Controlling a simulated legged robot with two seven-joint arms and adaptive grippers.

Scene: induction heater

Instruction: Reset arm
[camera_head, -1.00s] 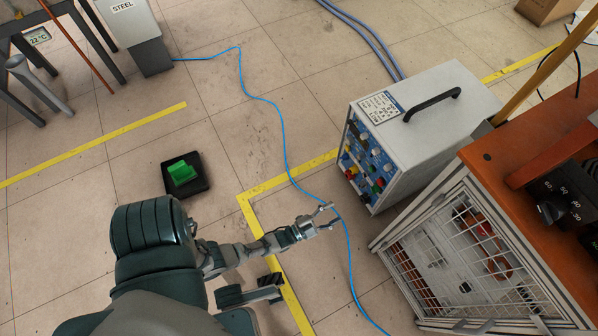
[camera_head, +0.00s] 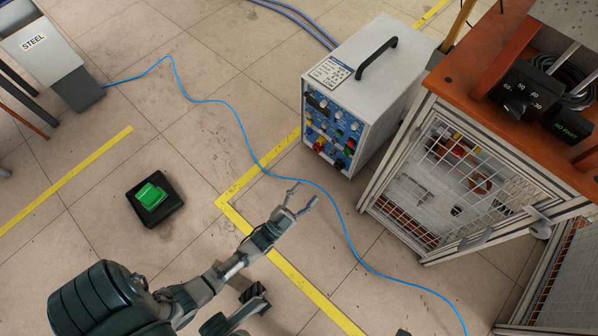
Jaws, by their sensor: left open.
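My left gripper (camera_head: 300,200) is in the lower middle of the head view, at the end of my left arm, which reaches up and right from the lower left. Its two fingers are spread, with nothing between them. In the picture it shows over the floor, just left of the blue cable and below the white power unit. My right gripper is not in view.
A white power unit (camera_head: 365,80) with a black handle stands beside an orange-topped bench (camera_head: 465,70) with a mesh cage (camera_head: 450,175). A blue cable (camera_head: 240,125) crosses the floor. A STEEL bin (camera_head: 45,50) is upper left.

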